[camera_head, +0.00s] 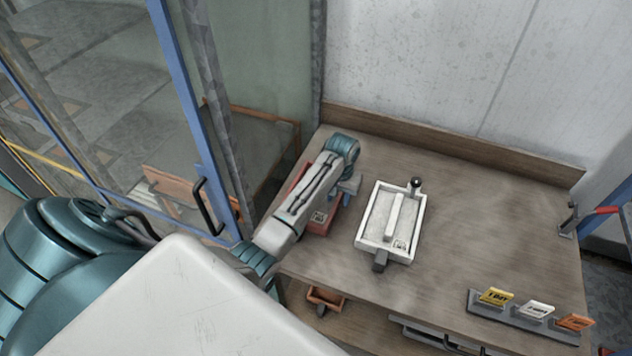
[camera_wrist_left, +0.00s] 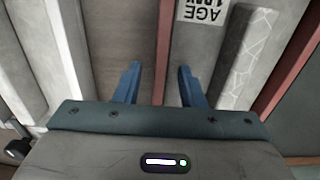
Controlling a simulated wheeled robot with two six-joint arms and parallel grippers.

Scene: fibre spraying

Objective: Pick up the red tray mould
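The red tray mould (camera_head: 318,222) lies on the wooden bench, partly hidden under my left arm. In the left wrist view, its near red wall (camera_wrist_left: 164,40) runs between the two blue fingers, and its other red wall (camera_wrist_left: 292,62) is at the right. Inside it are a grey surface with an upside-down "AGE 1 DAY" label and a raised grey bar. My left gripper (camera_wrist_left: 160,70) is open, its fingers apart on either side of the near wall. In the head view the left gripper (camera_head: 350,188) points down at the mould's right side. My right gripper is not in view.
A white tray mould (camera_head: 416,232) with a dark-knobbed end stands to the right on the bench (camera_head: 480,220). A rack of yellow, white and orange cards (camera_head: 530,312) is at the front right. A blue-framed glass door (camera_head: 180,100) is at the left. The bench's right part is mostly clear.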

